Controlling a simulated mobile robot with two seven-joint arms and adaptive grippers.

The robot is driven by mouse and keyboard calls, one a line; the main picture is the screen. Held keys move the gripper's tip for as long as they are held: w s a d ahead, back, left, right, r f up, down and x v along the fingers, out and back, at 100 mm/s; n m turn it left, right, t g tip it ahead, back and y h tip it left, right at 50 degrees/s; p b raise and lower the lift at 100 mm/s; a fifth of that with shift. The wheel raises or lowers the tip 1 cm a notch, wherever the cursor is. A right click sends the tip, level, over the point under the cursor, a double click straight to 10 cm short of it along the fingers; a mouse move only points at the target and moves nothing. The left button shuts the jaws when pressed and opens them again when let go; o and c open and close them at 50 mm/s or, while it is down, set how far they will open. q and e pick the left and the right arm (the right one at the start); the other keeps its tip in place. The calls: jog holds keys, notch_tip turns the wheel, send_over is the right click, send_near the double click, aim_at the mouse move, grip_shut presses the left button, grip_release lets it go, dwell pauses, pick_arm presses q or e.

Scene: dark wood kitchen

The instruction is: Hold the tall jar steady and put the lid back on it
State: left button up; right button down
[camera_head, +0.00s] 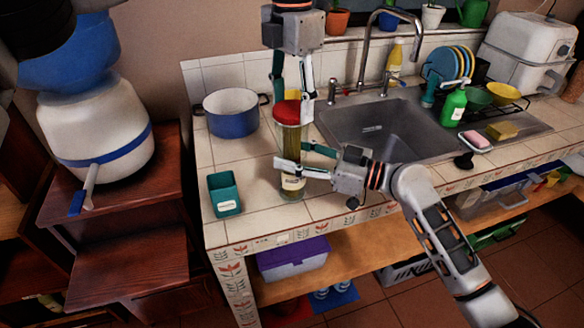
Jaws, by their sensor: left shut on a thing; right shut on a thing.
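The tall jar (292,148) stands upright near the front of the tiled counter, with greenish contents and a pale label low on its side. The red lid (288,112) is at the top of the jar. My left gripper (290,100) points down from above and is shut on the lid. Whether the lid is seated on the rim or just above it I cannot tell. My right gripper (291,172) reaches in from the right and is shut around the lower part of the jar, its fingers partly covering it.
A blue pot (231,122) stands behind left of the jar, and a teal container (224,194) stands front left. The sink (385,130) with its faucet (372,50) lies to the right. A green bottle (453,107) and a dish rack are farther right. The counter's front edge is close.

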pick_arm(q)
jog(key=m, duration=0.3)
jog(key=shift+m, duration=0.3)
jog(key=m, duration=0.4)
jog(key=shift+m, duration=0.3)
jog(key=o, duration=1.3)
notch_tip(320, 180, up, 7)
jog(key=shift+r, duration=0.2)
pick_arm(e)
jog(key=c, duration=1)
grip_release()
